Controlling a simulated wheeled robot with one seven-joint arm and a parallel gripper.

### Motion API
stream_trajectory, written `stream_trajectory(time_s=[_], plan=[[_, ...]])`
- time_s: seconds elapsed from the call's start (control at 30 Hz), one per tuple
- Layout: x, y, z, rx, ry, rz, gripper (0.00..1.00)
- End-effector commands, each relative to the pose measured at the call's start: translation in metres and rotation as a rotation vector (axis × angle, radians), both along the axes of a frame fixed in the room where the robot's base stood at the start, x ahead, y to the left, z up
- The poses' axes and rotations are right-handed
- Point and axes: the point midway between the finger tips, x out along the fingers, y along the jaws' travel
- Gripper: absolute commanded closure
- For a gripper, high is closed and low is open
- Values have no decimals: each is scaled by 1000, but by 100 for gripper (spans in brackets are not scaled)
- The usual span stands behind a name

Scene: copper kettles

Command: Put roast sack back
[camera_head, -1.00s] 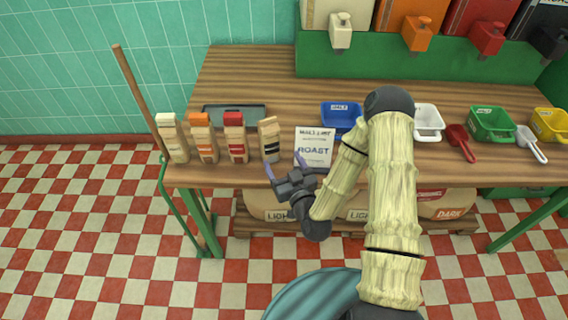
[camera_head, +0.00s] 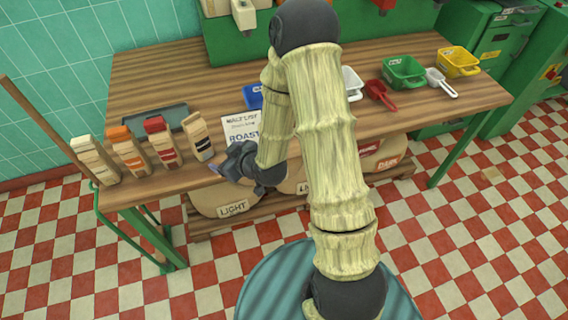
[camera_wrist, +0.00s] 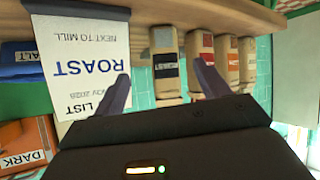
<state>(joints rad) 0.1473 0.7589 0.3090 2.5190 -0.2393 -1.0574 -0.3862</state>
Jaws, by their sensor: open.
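Large tan sacks lie on the low rack under the table. One labelled LIGHT (camera_head: 214,197) is at the left, another with a partly hidden label is behind my arm, and one labelled DARK (camera_head: 395,150) is at the right. A DARK label also shows in the wrist view (camera_wrist: 25,158). My gripper (camera_head: 222,168) is open and empty at the table's front edge, near the black-labelled packet (camera_head: 198,137) and the ROAST list card (camera_head: 236,123). In the wrist view, the fingers (camera_wrist: 163,85) stand apart with that packet (camera_wrist: 165,65) beyond them.
White-, orange- and red-labelled packets stand at the table's left, before a dark tray (camera_head: 170,117). Scoops and bins, including a green bin (camera_head: 403,72), line the right. A broom handle (camera_head: 45,125) leans left.

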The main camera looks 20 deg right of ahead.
Motion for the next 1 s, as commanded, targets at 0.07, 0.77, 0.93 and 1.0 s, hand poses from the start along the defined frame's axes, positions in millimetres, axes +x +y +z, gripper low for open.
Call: stream_trajectory(time_s=[0.07, 0.77, 0.93, 1.0], plan=[[-4, -13, 8, -50, 68, -23, 26], [-142, -111, 102, -130, 735, -510, 26], [-158, -113, 107, -117, 789, -543, 26], [-158, -113, 107, -117, 791, -543, 26]])
